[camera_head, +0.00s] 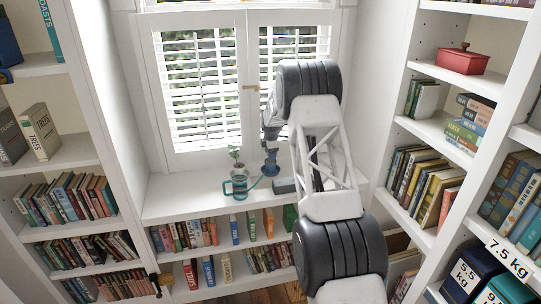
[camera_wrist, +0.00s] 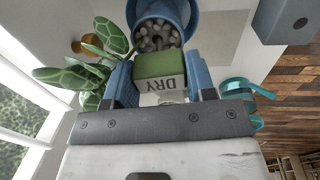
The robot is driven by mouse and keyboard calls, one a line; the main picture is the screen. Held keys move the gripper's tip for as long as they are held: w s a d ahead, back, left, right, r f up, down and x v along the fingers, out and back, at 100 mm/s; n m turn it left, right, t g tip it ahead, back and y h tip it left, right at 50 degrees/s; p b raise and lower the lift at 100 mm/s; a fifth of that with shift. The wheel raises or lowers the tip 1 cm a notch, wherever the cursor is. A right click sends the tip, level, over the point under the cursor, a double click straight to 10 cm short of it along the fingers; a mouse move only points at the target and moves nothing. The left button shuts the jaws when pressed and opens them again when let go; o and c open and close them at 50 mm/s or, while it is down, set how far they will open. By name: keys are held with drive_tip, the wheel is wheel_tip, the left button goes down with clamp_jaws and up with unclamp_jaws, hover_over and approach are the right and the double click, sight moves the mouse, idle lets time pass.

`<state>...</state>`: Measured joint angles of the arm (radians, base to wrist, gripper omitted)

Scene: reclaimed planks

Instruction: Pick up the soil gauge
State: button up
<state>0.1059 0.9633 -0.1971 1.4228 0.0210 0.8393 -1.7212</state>
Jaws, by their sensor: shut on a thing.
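The soil gauge (camera_wrist: 160,66), a block with a green face and a white band reading DRY, sits between the two blue fingers of my gripper (camera_wrist: 161,77) in the wrist view. My gripper is shut on it. Beyond it is a blue pot (camera_wrist: 191,18) filled with grey pebbles; whether the gauge's lower end touches the pebbles is hidden. In the head view my gripper (camera_head: 270,157) is over the window ledge, and the gauge is too small to make out there.
A leafy plant (camera_wrist: 62,76) is close beside my fingers. A teal vessel (camera_head: 236,188) and a dark grey box (camera_head: 284,185) stand on the white ledge (camera_head: 185,200). Bookshelves flank the window on both sides. The ledge's left part is clear.

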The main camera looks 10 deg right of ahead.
drive_tip(key=shift+r, duration=0.15)
wheel_tip(320, 180, up, 28)
idle(0.6)
idle(0.7)
drive_tip(key=shift+r, duration=2.9)
drive_tip(key=shift+f, duration=0.1)
drive_tip(key=s+f, duration=0.7)
drive_tip(key=f, duration=0.5)
drive_tip(key=s+f+g, duration=0.1)
drive_tip(key=s+f, duration=0.6)
drive_tip(key=f, duration=0.6)
drive_tip(key=shift+s+d+f+y, duration=0.2)
drive_tip(key=shift+s+d+y, duration=0.1)
drive_tip(key=shift+s+d, duration=0.1)
drive_tip(key=shift+r, duration=0.1)
drive_tip(key=shift+f, duration=1.85)
